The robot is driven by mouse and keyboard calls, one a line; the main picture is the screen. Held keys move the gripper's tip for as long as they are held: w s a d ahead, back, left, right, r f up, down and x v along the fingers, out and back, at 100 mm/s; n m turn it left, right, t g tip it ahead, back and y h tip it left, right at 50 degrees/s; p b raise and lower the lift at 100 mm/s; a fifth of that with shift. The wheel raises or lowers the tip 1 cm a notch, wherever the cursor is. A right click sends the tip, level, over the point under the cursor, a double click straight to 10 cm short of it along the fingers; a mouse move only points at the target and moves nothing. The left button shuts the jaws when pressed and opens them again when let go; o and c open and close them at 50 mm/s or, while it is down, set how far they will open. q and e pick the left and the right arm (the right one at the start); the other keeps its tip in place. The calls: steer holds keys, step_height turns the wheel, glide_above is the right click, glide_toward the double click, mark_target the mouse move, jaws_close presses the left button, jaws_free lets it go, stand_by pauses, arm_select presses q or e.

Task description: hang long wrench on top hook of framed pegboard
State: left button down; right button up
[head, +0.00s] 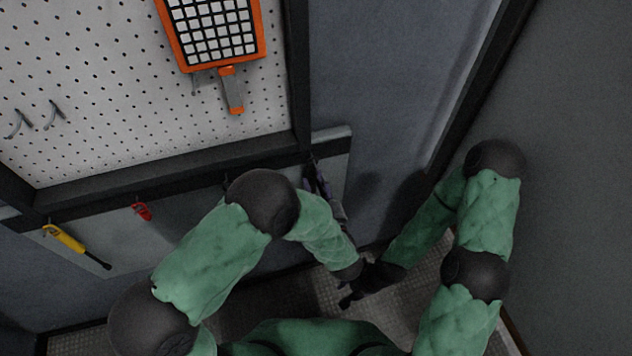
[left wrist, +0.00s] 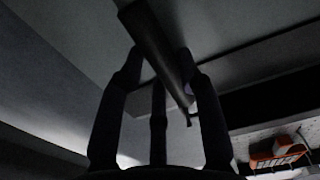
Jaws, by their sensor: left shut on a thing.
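The long wrench (head: 316,180) shows in the head view as a thin dark and purplish shape below the lower right corner of the pegboard frame. It is partly hidden by my left arm. In the left wrist view the wrench (left wrist: 152,38) is a dark bar slanting between my left gripper's fingers (left wrist: 165,85), which are shut on it. My left gripper (head: 336,209) is mostly hidden in the head view. The framed pegboard (head: 100,90) is at upper left, with hooks (head: 52,114) at its left. My right gripper (head: 352,297) is low in the middle, dark and unclear.
An orange device with a white grid (head: 212,32) hangs on the pegboard; it also shows in the left wrist view (left wrist: 277,150). Below the frame (head: 150,178) are a yellow-handled tool (head: 68,240) and a small red item (head: 142,210). A grey wall (head: 580,150) is at right.

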arm_select(q)
steer(key=p+v, duration=0.2)
steer(key=v, duration=1)
arm_select(e)
step_height(320, 180, up, 2)
steer(key=shift+r, duration=0.2)
arm_select(q)
steer(key=shift+r, duration=0.1)
stand_by(1.1)
